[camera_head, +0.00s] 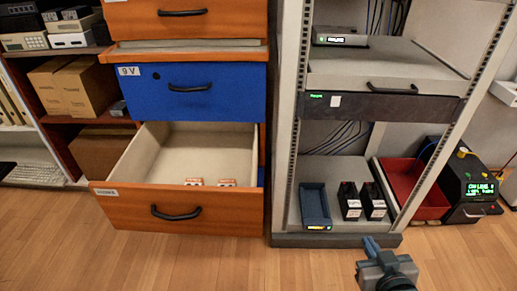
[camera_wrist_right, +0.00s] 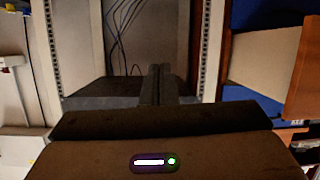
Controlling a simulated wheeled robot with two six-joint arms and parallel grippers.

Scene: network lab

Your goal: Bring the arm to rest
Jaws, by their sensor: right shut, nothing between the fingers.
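My right gripper (camera_head: 371,243) is low in front of the rack's base in the head view. Its fingers are shut together with nothing between them. In the right wrist view the closed fingers (camera_wrist_right: 160,82) point toward the rack, and the dark gripper body fills the lower part. My left gripper is in neither view.
The open-fronted rack (camera_head: 284,150) holds a blue-grey tray (camera_head: 314,203) and two black blocks (camera_head: 351,200) on its bottom shelf. An orange drawer (camera_head: 130,205) stands pulled out at left, with two small orange-white packs inside. A red bin (camera_head: 420,195) sits right. Floor in front is clear.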

